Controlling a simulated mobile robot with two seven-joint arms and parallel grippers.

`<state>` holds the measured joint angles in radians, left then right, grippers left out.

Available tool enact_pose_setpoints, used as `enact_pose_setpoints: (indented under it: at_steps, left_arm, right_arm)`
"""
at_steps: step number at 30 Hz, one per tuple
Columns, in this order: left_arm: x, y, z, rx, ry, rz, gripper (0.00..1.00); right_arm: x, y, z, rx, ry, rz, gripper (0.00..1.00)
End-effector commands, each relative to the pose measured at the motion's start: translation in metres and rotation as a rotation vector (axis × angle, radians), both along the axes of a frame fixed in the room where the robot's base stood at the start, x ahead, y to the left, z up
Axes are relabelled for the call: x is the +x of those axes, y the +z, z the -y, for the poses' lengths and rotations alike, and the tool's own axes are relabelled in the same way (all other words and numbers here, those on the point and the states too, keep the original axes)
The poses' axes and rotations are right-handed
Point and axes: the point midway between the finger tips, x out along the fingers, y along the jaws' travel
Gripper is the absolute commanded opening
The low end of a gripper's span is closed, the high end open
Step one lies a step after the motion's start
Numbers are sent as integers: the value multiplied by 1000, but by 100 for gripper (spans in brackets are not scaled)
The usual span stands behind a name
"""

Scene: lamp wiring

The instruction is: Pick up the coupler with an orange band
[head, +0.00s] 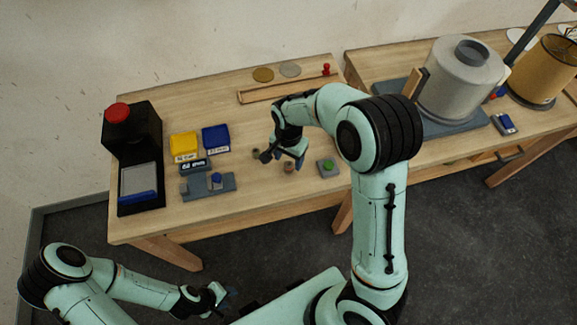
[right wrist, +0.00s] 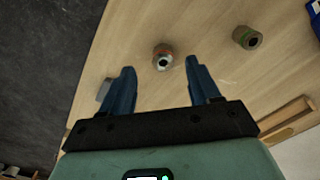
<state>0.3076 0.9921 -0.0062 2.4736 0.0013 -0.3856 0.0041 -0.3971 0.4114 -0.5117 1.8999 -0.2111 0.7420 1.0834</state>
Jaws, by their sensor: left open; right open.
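The coupler with an orange band (right wrist: 163,50) stands on the table in the right wrist view, just beyond the gap between my right fingertips. It is a small brownish ring with a dark hole, and it also shows in the head view (head: 289,168). My right gripper (right wrist: 160,70) is open and empty above the table. My left gripper (head: 226,299) is open, low in front of the table.
A grey box with a green button (head: 328,168) sits close to my right gripper. Yellow (head: 184,144) and blue (head: 216,139) bins, a grey fixture (head: 208,187) and a black machine (head: 136,150) stand left. A wooden tray (head: 285,92) lies behind.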

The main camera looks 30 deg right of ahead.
Motion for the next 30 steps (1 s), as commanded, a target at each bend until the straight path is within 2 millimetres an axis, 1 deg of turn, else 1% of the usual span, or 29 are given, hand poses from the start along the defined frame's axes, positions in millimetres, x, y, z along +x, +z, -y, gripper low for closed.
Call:
enact_pose_setpoints:
  at_steps: [5, 10, 13, 16, 22, 23, 24, 26, 27, 28, 30]
  left_arm:
    - [1, 1, 0, 0, -1, 1, 43]
    - [2, 2, 0, 0, 0, 3, 43]
    - [1, 1, 0, 0, 0, 2, 43]
    - [1, 1, 0, 0, 0, 2, 43]
    - [1, 1, 0, 0, 0, 2, 43]
    - [1, 1, 0, 0, 0, 2, 43]
    - [1, 1, 0, 0, 0, 2, 43]
    - [1, 1, 0, 0, 0, 2, 43]
    - [1, 1, 0, 0, 0, 2, 43]
    - [1, 1, 0, 0, 0, 2, 43]
    - [1, 1, 0, 0, 0, 2, 43]
  right_arm:
    - [1, -14, 2, 0, -1, -2, 61]
    - [5, -40, 5, -1, 0, -3, 61]
    - [5, -51, 4, 0, 0, -1, 61]
    - [5, -55, 4, 1, 0, -1, 61]
    - [6, -55, 4, 1, 1, 1, 61]
    - [6, -55, 4, 1, 1, 1, 52]
    - [6, -55, 4, 1, 1, 1, 39]
    - [6, -55, 4, 1, 1, 1, 19]
    - [6, -55, 4, 1, 1, 1, 6]
    - [6, -55, 4, 1, 1, 1, 2]
    - [6, -55, 4, 1, 1, 1, 2]
